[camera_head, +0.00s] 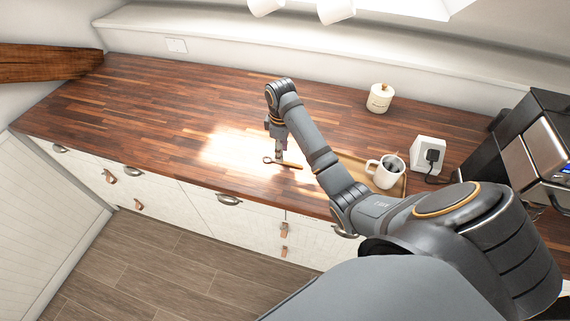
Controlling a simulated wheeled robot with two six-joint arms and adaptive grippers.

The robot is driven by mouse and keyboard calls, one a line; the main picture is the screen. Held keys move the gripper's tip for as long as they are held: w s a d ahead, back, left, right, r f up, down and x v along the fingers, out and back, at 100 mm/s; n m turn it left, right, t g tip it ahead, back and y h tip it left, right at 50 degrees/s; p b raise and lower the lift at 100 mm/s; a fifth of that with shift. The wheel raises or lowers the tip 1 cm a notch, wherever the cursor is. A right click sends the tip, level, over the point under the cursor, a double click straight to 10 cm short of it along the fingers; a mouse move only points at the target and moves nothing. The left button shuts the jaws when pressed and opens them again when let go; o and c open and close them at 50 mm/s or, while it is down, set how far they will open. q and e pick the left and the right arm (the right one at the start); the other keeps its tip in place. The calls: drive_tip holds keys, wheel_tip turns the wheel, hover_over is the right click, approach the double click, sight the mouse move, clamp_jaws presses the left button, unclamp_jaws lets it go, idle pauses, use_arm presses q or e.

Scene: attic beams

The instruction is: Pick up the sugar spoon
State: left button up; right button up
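The sugar spoon (290,165) lies on the wooden countertop (150,95) near its front edge, with a small round end at the left and a brown handle to the right. My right gripper (279,158) points down right at the spoon, with its fingertips at the spoon's middle. The fingers are small and partly merge with the spoon, so I cannot tell whether they are closed on it. My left gripper is not in view.
A white mug (377,174) stands on a tray (402,187) right of the spoon, close to my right arm. A white jar (380,98), a socket block (428,154) and a coffee machine (535,150) stand further right. The counter's left side is clear.

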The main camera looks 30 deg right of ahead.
drive_tip(key=shift+d+f+p, duration=0.1)
drive_tip(key=shift+f+p, duration=0.6)
drive_tip(key=shift+f, duration=0.2)
wheel_tip(320, 180, down, 2)
drive_tip(key=shift+f, duration=0.25)
drive_tip(key=shift+w+d+f, duration=0.1)
drive_tip(key=shift+w+f, duration=0.05)
drive_tip(key=shift+f, duration=0.15)
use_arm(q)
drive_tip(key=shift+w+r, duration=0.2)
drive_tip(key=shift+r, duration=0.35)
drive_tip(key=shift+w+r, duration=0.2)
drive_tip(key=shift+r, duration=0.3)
use_arm(e)
clamp_jaws()
